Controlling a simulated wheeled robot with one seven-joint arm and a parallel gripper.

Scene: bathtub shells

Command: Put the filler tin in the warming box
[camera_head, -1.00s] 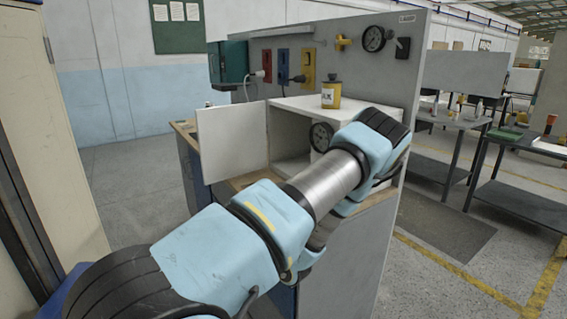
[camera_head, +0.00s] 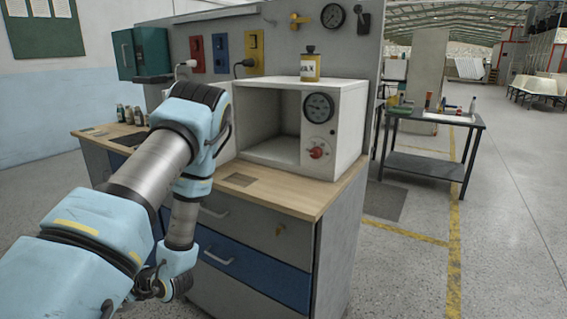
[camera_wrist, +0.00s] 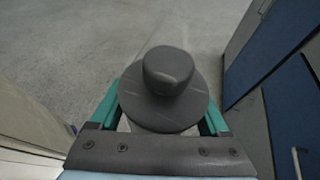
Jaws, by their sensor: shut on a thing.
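In the wrist view my gripper (camera_wrist: 162,118) is shut on the filler tin (camera_wrist: 168,72), seen from above as a round dark grey lid with a knob. Its body is mostly hidden below the lid. The warming box (camera_head: 350,108) is a white box on the bench in the head view, with a gauge and a red knob on its right front. Its front is open and the visible part of the inside looks empty. My arm hides the box's left side and its door. The gripper and tin are not clearly seen in the head view.
A yellow tin with a dark cap (camera_head: 310,68) stands on top of the box. The wooden bench top (camera_head: 290,194) has a clear strip before the box. Several small bottles (camera_head: 128,114) stand at its left. A dark side table (camera_head: 430,122) is to the right; floor between is free.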

